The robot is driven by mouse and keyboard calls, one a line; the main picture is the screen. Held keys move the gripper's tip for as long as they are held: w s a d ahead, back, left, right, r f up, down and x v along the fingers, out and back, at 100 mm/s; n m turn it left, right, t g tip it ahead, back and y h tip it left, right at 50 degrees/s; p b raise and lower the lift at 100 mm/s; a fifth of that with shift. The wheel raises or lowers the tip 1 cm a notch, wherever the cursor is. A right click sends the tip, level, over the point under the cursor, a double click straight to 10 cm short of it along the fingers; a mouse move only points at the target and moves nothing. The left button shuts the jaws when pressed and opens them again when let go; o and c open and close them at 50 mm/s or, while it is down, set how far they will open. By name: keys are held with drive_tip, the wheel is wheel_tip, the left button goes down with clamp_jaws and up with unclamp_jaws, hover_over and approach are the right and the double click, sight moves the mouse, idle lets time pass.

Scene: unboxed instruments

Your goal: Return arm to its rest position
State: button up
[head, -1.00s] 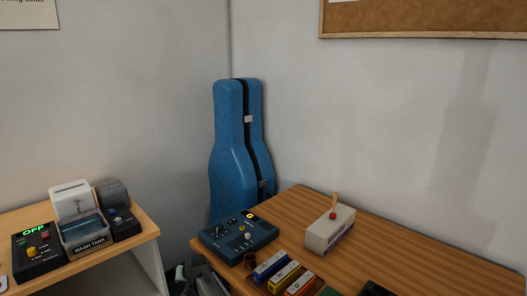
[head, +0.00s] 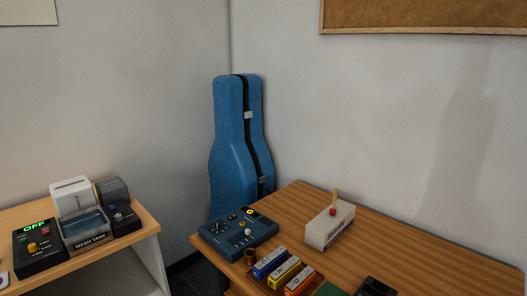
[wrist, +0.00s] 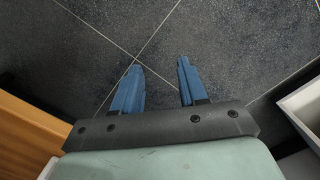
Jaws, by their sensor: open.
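My gripper (wrist: 160,85) shows in the wrist view with its two blue fingers apart and nothing between them. It hangs over the dark tiled floor (wrist: 215,35). A wooden edge (wrist: 30,130) lies to its left and a pale box-like edge (wrist: 305,105) to its right. In the head view my gripper is out of sight.
The wooden table (head: 420,245) at right holds a blue control box (head: 238,233), several small coloured boxes (head: 284,272) and a white box (head: 328,226). A wash tank (head: 87,233) and an OFF panel (head: 39,250) stand on the left bench. A blue instrument case (head: 232,155) leans in the corner.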

drive_tip(key=s+d+r+g, duration=0.1)
drive_tip(key=s+d, duration=0.4)
drive_tip(key=s, duration=0.7)
drive_tip(key=s+d+m+g, duration=0.1)
drive_tip(key=s+d+g, duration=0.3)
drive_tip(key=s, duration=0.9)
drive_tip(key=shift+s+d+r, duration=0.2)
drive_tip(key=shift+d+r, duration=0.2)
drive_tip(key=shift+d, duration=0.6)
